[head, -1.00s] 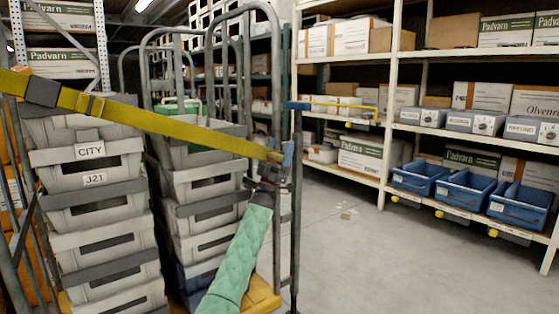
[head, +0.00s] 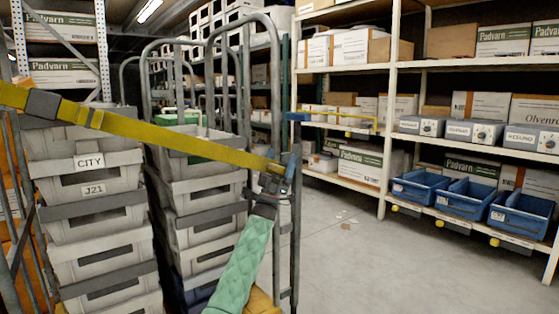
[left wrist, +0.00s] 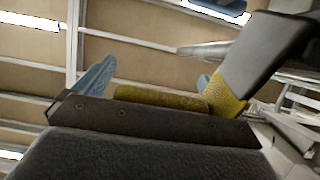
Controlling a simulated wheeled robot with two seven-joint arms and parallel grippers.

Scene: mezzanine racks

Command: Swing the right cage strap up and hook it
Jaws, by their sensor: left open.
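The yellow strap (head: 190,147) runs across the front of the roll cage, sloping down from the upper left to its right end beside the cage's right post (head: 296,215). A dark buckle (head: 42,104) sits near its left end. My left gripper (head: 281,170), on the green-sleeved arm, is at the strap's right end, close to the post. In the left wrist view, the open gripper (left wrist: 152,84) has its blue fingertips apart, with yellow strap (left wrist: 160,98) at the jaws. Whether they touch it I cannot tell. A blue piece (head: 298,117) shows at the post's top. My right gripper is not in view.
Stacked grey totes (head: 95,225) fill the cage, some labelled CITY and J21. Racks with boxes and blue bins (head: 465,202) stand at the right. The concrete floor (head: 350,265) between cage and racks is mostly clear, with small scraps.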

